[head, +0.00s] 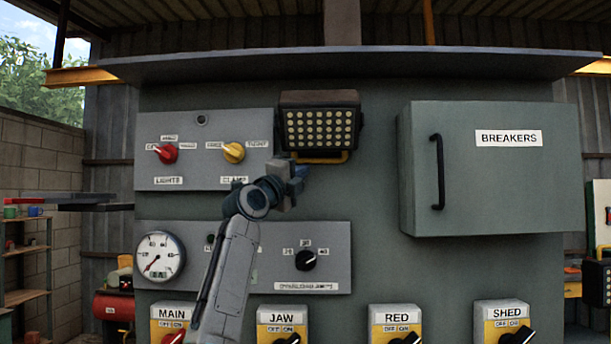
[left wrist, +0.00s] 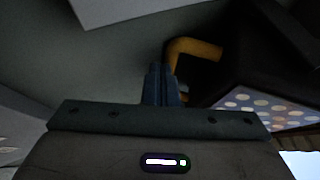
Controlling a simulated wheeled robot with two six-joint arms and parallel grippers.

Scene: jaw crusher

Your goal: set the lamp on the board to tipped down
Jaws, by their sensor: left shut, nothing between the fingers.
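The lamp (head: 320,127) is a dark box with rows of pale round lights, mounted high on the grey board (head: 375,215). Its lit face points out toward me; I cannot tell its exact tilt. A yellow bracket (head: 330,157) shows under it. My left gripper (head: 301,171) is shut and empty, just below the lamp's lower left corner. In the left wrist view the closed fingertips (left wrist: 164,70) are close to the bent yellow bracket (left wrist: 190,47), and the lamp's face (left wrist: 265,104) is to the right. Whether they touch is unclear. My right gripper is not in view.
A breakers cabinet (head: 490,185) with a black handle juts out at the right. A lights panel (head: 205,125) with red and yellow knobs is left of the lamp. A gauge (head: 159,256), a selector knob (head: 306,260) and several labelled switch boxes are below.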

